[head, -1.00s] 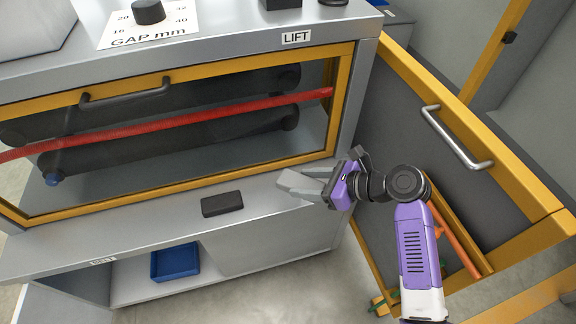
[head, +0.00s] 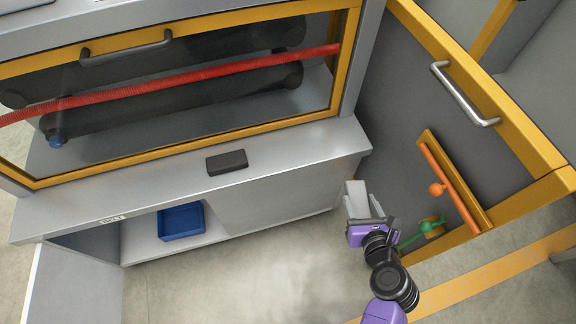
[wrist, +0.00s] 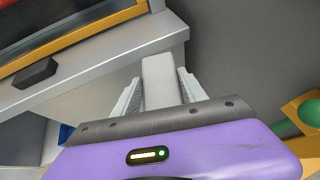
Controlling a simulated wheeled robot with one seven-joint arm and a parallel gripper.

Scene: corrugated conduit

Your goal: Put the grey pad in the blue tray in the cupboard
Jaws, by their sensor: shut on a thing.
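My gripper (head: 363,208) is shut on the grey pad (head: 357,194), a pale grey block. In the wrist view the pad (wrist: 160,80) sticks out between the two fingers of my gripper (wrist: 160,92). It is held in the air to the right of the bench, clear of the ledge. The blue tray (head: 181,221) sits on the floor of the cupboard (head: 134,239), below the ledge and left of my gripper. The cupboard is open at its left part. A sliver of blue, likely the tray, shows in the wrist view (wrist: 66,132).
A dark block (head: 227,162) lies on the ledge (head: 290,152). An open door panel (head: 42,285) juts out at the cupboard's left. A large yellow-framed door (head: 400,130) with an orange bar and green knob stands close right of my gripper. The floor (head: 270,270) before the cupboard is clear.

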